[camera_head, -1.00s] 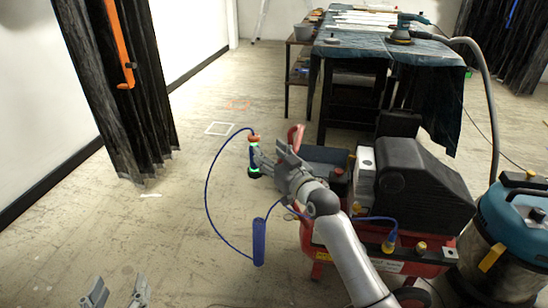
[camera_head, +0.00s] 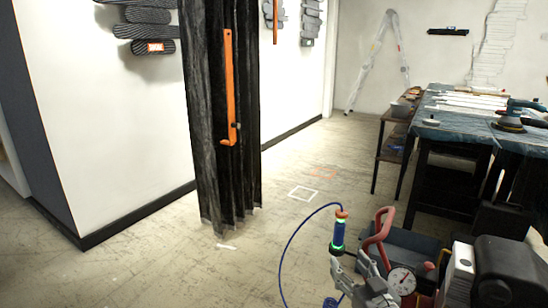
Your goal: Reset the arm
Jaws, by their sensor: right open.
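My right gripper (camera_head: 352,268) is low in the head view, right of the middle, with its grey fingers open and pointing up. A blue tool (camera_head: 338,236) with a glowing green ring and an orange top stands just above the fingers. Whether the fingers touch it cannot be told. A thin blue hose (camera_head: 290,245) curves beside it, down to the lower edge. My left gripper is out of view.
A compressor with a red handle (camera_head: 379,236), a gauge (camera_head: 402,281) and a black housing (camera_head: 508,268) is close at the right. A cloth-covered table (camera_head: 450,128) stands behind it. A black curtain (camera_head: 215,120) hangs left of centre. The left floor (camera_head: 150,270) is clear.

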